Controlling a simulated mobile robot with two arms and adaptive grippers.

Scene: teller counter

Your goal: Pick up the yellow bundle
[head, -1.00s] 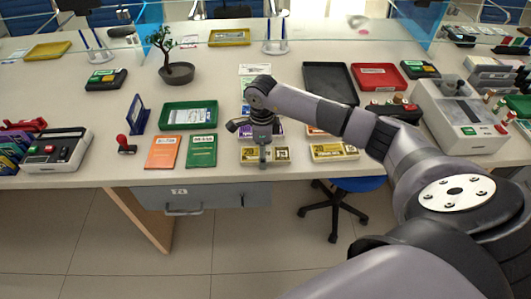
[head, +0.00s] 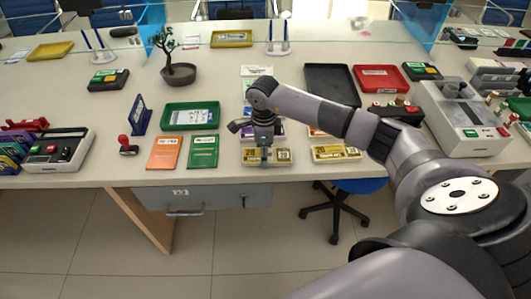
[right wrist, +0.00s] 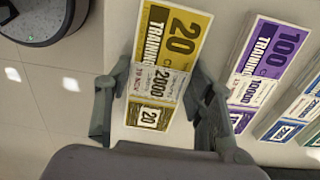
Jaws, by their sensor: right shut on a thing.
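The yellow bundle (head: 283,156), printed with 20 and TRAINING, lies near the front edge of the counter. It also shows in the right wrist view (right wrist: 172,42), with a white paper band around it. My right gripper (head: 264,157) reaches down over its middle, and its fingers (right wrist: 157,95) are closed against the bundle's two long sides. I see no clear gap under the bundle. A second yellow bundle (head: 336,152) lies to the right. My left gripper is in no view.
A purple bundle (right wrist: 268,60) lies beside the held one. An orange booklet (head: 163,153), a green booklet (head: 203,152) and a green tray (head: 166,118) are to the left. A black tray (head: 352,100) and a counting machine (head: 462,120) are to the right.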

